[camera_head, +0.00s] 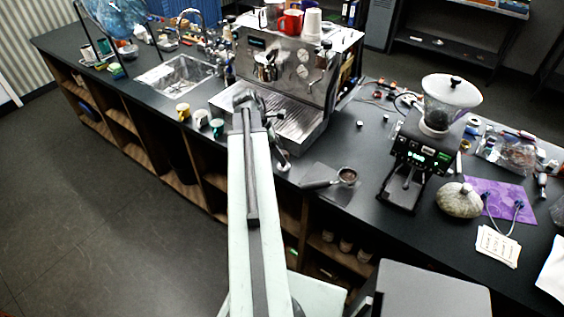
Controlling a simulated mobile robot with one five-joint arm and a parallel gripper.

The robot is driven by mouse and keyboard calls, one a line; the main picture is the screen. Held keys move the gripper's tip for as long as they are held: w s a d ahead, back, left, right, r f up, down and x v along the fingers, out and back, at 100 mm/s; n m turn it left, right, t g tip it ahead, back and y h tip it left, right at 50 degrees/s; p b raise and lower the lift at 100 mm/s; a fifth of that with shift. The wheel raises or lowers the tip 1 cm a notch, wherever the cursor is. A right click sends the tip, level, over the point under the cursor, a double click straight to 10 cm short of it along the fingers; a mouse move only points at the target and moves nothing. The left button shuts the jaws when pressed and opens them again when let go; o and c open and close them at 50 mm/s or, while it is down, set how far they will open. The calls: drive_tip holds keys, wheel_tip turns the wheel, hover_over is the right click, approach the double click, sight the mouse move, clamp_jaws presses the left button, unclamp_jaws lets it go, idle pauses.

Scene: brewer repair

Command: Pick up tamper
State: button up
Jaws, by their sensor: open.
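I cannot clearly pick out the tamper; it may be hidden or too small to tell. A portafilter (347,176) with dark coffee in its basket lies on a dark mat (326,172) near the front edge of the counter, its handle pointing left. My arm reaches up the middle of the picture to the espresso machine's front. My gripper (281,158) is small and partly hidden behind the arm, near the counter's front edge, left of the portafilter and apart from it. I see nothing held in it.
The espresso machine (285,75) stands behind my arm. A grinder (415,150) stands right of the portafilter. Small cups (202,118) stand left of the arm, near the sink (177,75). A purple cloth (500,203) and cards (497,245) lie at the right.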

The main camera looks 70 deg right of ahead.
drive_tip(key=b+x, duration=0.4)
drive_tip(key=x, duration=0.1)
drive_tip(key=b+x, duration=0.2)
drive_tip(key=shift+w+d+f, duration=0.2)
drive_tip(key=shift+d+f, duration=0.05)
drive_tip(key=shift+f, duration=0.1)
drive_tip(key=shift+r, duration=0.2)
clamp_jaws()
